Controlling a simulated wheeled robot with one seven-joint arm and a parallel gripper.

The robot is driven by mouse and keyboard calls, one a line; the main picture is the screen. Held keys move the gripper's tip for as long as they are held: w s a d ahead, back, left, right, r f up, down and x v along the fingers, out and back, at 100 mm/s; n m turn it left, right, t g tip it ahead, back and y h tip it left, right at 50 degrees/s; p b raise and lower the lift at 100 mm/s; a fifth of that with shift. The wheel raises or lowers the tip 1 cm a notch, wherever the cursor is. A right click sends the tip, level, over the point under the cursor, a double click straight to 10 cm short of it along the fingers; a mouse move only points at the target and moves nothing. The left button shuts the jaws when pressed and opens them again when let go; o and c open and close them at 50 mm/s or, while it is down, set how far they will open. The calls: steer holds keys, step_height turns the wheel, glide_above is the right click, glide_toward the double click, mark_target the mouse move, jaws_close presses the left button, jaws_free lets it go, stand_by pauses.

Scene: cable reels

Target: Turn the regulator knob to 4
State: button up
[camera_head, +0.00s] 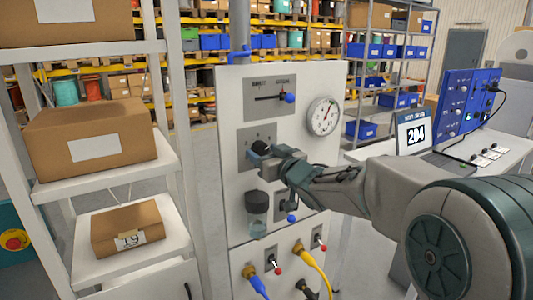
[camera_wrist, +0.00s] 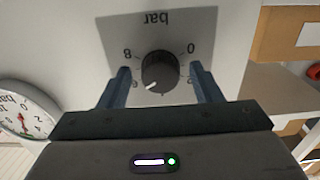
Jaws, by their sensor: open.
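The regulator knob (camera_wrist: 160,72) is black and round with a white pointer mark, on a grey plate marked "bar" (camera_wrist: 156,17). The wrist view shows the plate upside down, with 8 and 6 at the left and 0 at the right. The pointer aims down and left, between the 6 and the bottom of the dial; the 4 is hidden. My gripper (camera_wrist: 161,70) is open, with one finger on each side of the knob and visible gaps between. In the head view my gripper (camera_head: 270,156) is at the knob (camera_head: 259,145), partly covering it.
A pressure gauge (camera_head: 323,116) is right of the knob. A blue-handled slider (camera_head: 289,98) is above, and a clear filter bowl (camera_head: 257,208) and a blue-tipped lever (camera_head: 291,218) are below. A shelf with cardboard boxes (camera_head: 92,143) stands at the left.

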steer(key=c, duration=1)
steer(key=shift+f+n+b, duration=0.1)
steer(key=shift+n+b, duration=0.2)
steer(key=shift+b, duration=0.05)
steer(key=shift+f+n+b, duration=0.1)
steer(key=shift+n+b, duration=0.4)
steer(key=shift+b, duration=0.05)
steer(key=n+b, duration=0.3)
steer(key=n, duration=0.1)
steer(key=shift+b, duration=0.3)
steer(key=n+b, duration=0.1)
steer(key=n, duration=0.2)
steer(key=n+b, duration=0.2)
steer(key=n, duration=0.1)
steer(key=shift+d+r, duration=0.1)
steer(key=shift+r, duration=0.1)
steer(key=shift+b, duration=0.3)
steer(key=o, duration=1)
